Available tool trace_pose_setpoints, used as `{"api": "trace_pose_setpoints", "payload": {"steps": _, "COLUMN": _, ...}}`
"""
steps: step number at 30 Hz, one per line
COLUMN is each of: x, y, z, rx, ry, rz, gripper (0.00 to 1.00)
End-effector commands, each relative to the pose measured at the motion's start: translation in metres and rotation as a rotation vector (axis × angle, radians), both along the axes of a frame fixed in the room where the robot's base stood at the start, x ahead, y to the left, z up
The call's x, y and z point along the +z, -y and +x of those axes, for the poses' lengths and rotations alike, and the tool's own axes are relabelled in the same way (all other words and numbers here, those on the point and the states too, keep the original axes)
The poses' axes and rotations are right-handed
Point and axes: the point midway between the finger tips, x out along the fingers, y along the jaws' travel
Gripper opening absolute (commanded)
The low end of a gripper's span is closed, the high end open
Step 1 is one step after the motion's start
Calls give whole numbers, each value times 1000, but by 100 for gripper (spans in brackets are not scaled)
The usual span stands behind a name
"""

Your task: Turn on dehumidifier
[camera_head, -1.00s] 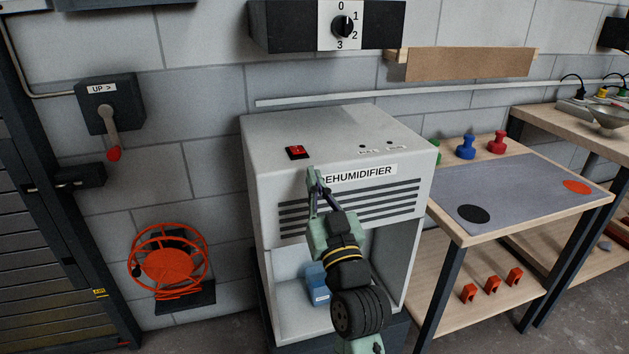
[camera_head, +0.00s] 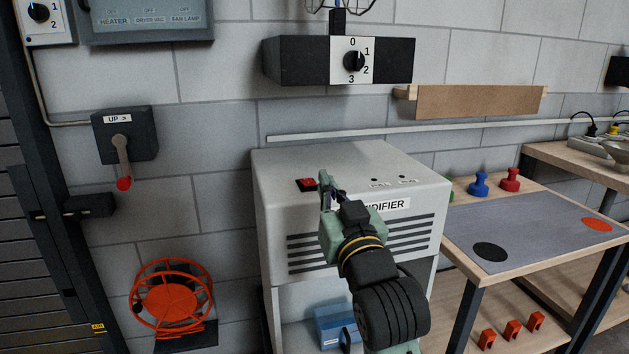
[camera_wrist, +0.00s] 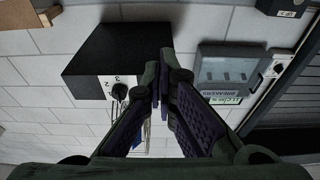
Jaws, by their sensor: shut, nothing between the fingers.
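The dehumidifier (camera_head: 290,215) is a pale box with dark vent slots and a label on its front, partly covered by my arm. Its red rocker switch (camera_head: 306,185) sits on the top face near the left front corner. My gripper (camera_head: 325,178) is shut and empty, its tips just to the right of the switch in the head view. I cannot tell whether the tips touch the top face. In the wrist view my gripper (camera_wrist: 160,85) shows its fingers together, with the wall behind; the switch does not show there.
A black box with a numbered dial (camera_head: 354,61) is on the wall above. A lever switch (camera_head: 122,150) and a red reel (camera_head: 172,297) are at the left. A workbench (camera_head: 480,270) with blue and red knobbed pieces stands at the right. A blue container (camera_head: 330,327) is below the vents.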

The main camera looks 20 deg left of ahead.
Motion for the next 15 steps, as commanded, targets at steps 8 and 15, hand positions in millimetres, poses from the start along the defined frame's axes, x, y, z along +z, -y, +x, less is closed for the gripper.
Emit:
{"api": "trace_pose_setpoints", "payload": {"steps": 8, "x": 2, "y": -3, "z": 5, "rx": 2, "ry": -1, "rz": 0, "gripper": 0}}
{"api": "trace_pose_setpoints", "payload": {"steps": 15, "x": 13, "y": -25, "z": 36, "rx": 3, "ry": -2, "rz": -1, "gripper": 0}}
